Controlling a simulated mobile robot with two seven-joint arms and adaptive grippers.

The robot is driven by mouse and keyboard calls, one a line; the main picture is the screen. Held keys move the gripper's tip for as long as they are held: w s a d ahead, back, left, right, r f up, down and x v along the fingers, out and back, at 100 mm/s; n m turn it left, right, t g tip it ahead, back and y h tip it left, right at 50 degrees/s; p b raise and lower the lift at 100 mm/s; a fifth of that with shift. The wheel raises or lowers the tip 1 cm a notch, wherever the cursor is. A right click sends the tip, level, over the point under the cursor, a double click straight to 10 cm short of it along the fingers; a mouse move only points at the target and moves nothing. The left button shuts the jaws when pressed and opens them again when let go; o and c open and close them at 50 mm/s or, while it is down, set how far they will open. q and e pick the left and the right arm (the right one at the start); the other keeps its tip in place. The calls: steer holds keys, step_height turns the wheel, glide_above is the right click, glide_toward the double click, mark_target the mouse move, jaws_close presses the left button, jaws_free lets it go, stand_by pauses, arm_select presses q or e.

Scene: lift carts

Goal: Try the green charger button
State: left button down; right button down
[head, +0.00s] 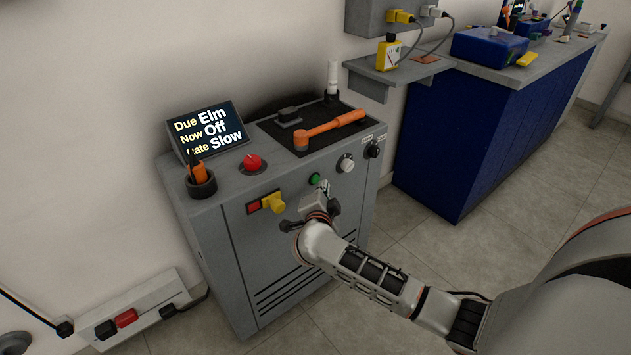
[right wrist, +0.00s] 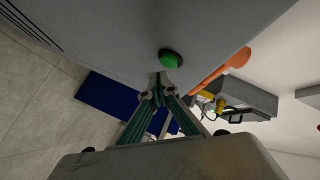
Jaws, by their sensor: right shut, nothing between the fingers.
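The green charger button (head: 314,179) is on the upper front face of a grey cabinet (head: 240,225). In the right wrist view the round green button (right wrist: 171,59) stands out from the grey panel, just beyond my fingertips. My right gripper (head: 325,186) is shut and empty, close in front of the button. In the right wrist view its closed fingertips (right wrist: 161,80) point at the panel near the button's edge. I cannot tell whether they touch it. My left gripper is not in view.
A red knob (head: 253,162), yellow switch (head: 273,202) and white knob (head: 346,163) are nearby. An orange-handled tool (head: 330,129) lies on the cabinet's black mat. A blue bench (head: 465,140) stands right. A power strip (head: 135,312) is low at left. Floor in front is clear.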

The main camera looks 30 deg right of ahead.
stand_by(0.7)
stand_by(0.6)
steer(key=shift+w, duration=0.45)
